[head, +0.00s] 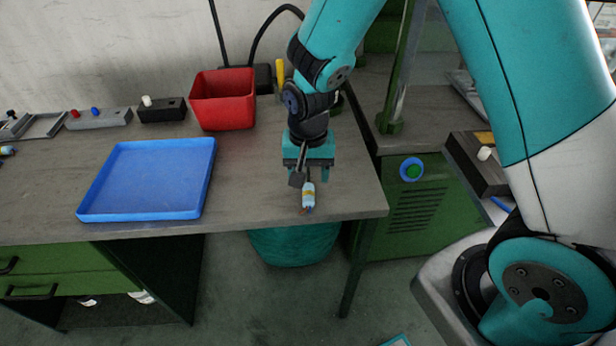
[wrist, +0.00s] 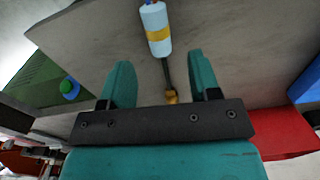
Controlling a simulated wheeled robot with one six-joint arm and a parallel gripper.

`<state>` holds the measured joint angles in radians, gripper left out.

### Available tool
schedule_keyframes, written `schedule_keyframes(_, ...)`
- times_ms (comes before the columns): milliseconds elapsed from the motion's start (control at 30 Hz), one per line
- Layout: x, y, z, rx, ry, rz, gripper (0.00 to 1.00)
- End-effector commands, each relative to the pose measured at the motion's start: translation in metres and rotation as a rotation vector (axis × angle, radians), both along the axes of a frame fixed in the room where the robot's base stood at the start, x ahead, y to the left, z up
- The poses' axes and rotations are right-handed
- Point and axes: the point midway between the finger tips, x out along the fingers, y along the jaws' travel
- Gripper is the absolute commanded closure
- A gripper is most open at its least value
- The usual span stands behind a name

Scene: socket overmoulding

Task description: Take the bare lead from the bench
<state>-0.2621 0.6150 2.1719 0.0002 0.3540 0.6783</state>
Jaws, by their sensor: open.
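The bare lead (head: 308,196) is on the bench (head: 255,200) near its front right corner. It has a pale blue body with a yellow band. In the wrist view the lead's body (wrist: 155,30) is beyond the fingertips, and its thin dark stem runs back between the fingers to a brass-coloured end. My gripper (head: 307,177) points down over the lead, partly hiding it in the head view. In the wrist view my gripper (wrist: 160,66) is open, with a finger on each side of the stem and a gap on both sides.
A blue tray (head: 150,212) lies to the left, with a red bin (head: 223,92) behind it. Grey (head: 98,119) and black (head: 162,110) blocks stand at the back left. A green cabinet (head: 425,205) with a round button is to the right. Bench between tray and gripper is clear.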

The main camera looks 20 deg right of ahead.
Motion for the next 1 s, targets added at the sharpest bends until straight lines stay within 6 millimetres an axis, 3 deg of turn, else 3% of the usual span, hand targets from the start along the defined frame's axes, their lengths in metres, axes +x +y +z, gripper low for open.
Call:
schedule_keyframes(300,0.001,-0.001,-0.044,0.000,0.002,0.000,0.43)
schedule_keyframes(567,0.001,-0.001,-0.047,0.000,0.001,0.000,0.43)
schedule_keyframes(800,0.001,-0.001,-0.047,0.000,0.001,0.000,0.96)
schedule_keyframes(1000,0.001,-0.001,-0.046,0.000,0.000,0.000,0.98)
